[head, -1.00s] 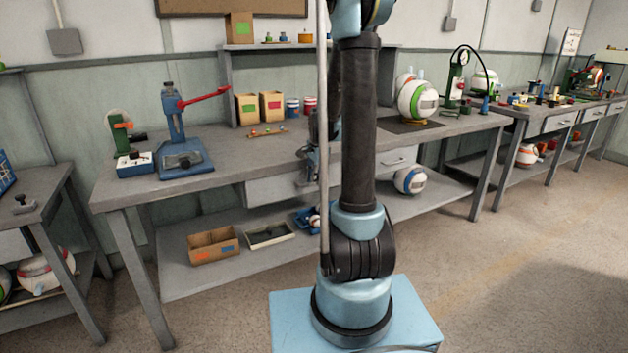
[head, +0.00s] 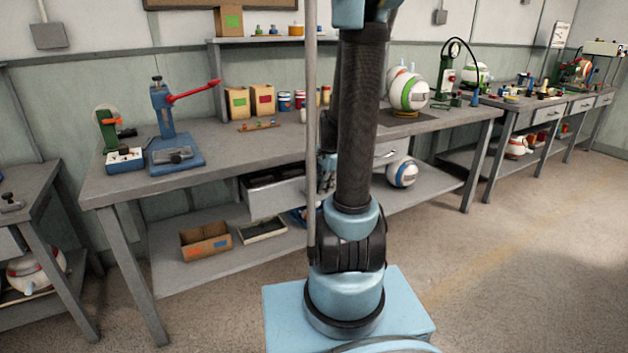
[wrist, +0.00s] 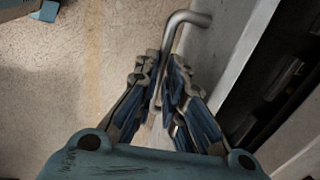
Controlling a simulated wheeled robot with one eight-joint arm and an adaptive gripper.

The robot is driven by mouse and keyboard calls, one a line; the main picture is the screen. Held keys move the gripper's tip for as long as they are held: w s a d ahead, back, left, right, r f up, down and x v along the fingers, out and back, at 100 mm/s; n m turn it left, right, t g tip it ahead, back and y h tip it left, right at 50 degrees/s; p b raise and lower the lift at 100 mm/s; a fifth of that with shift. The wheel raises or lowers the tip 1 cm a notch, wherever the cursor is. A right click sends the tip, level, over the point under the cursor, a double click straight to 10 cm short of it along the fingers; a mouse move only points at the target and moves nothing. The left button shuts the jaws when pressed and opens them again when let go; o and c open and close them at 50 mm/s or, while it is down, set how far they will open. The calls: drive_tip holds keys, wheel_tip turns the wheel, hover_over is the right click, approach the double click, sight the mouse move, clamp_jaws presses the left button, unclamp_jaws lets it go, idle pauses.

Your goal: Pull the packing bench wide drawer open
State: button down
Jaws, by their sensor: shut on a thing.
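The packing bench (head: 225,158) stands behind my arm. Its wide drawer (head: 277,200) is partly out in the head view, with a dark interior showing over its grey front. In the wrist view the drawer front (wrist: 218,52) runs down the right side, with dark contents behind it. A bent metal bar handle (wrist: 187,20) passes between the fingers of my gripper (wrist: 161,70), which is shut on it. In the head view my arm hides the handle and most of the gripper.
A blue press with a red lever (head: 170,130) and several boxes and jars stand on the bench top. A cardboard box (head: 205,243) and a striped ball (head: 402,173) sit on the lower shelf. Open floor lies at the right.

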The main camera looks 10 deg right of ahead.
drive_tip(key=s+d, duration=0.3)
drive_tip(key=s, duration=0.7)
drive_tip(key=shift+s+d, duration=0.15)
drive_tip(key=shift+s, duration=0.15)
drive_tip(key=c, duration=2)
unclamp_jaws()
drive_tip(key=shift+o, duration=0.2)
drive_tip(key=shift+r, duration=0.1)
wheel_tip(320, 180, up, 11)
drive_tip(key=s, duration=0.2)
drive_tip(key=shift+d+r, duration=0.2)
drive_tip(key=shift+d, duration=0.15)
